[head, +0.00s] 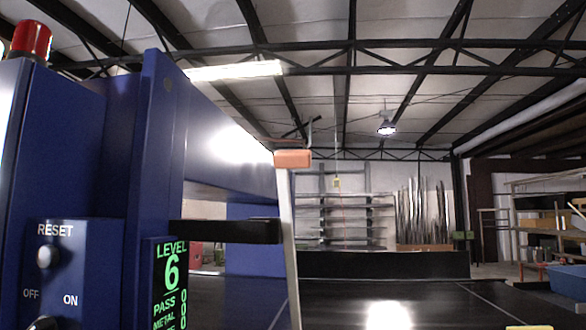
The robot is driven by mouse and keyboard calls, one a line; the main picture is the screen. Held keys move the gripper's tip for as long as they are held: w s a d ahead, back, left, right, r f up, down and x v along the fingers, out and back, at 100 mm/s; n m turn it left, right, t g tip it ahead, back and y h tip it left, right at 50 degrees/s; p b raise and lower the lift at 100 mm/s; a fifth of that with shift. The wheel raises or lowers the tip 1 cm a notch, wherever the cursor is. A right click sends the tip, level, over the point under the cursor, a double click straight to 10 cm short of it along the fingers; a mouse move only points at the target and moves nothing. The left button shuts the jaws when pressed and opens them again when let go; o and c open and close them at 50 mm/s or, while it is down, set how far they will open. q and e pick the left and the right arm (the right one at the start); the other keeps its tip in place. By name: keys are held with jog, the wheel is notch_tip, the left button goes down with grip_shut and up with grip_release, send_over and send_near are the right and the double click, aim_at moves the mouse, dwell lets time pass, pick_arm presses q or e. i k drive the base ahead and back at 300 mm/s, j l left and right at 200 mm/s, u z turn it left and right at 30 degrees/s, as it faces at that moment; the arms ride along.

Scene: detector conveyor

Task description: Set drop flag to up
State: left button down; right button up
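A pale, narrow post with an orange block (293,158) at its top stands nearly upright, leaning slightly, beside the blue detector housing (155,160). It looks like the drop flag, though I cannot be sure. The lower end of the post (289,250) runs out of the bottom of the head view. A black bar (225,231) sticks out to the right from the housing and ends close to the post; I cannot tell whether they touch. Neither of my grippers is in view.
A panel with a RESET button (46,256) and an OFF/ON knob (44,323) is at lower left. A green display (168,285) reads LEVEL 6. A red beacon (31,40) tops the housing.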

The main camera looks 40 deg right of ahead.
aim_at(283, 160)
jog(key=k+j+z, duration=0.1)
jog(key=z, duration=0.65)
jog(key=k+z, duration=0.15)
jog(key=z, duration=0.2)
jog(key=i+z, duration=0.1)
jog(key=i, duration=0.25)
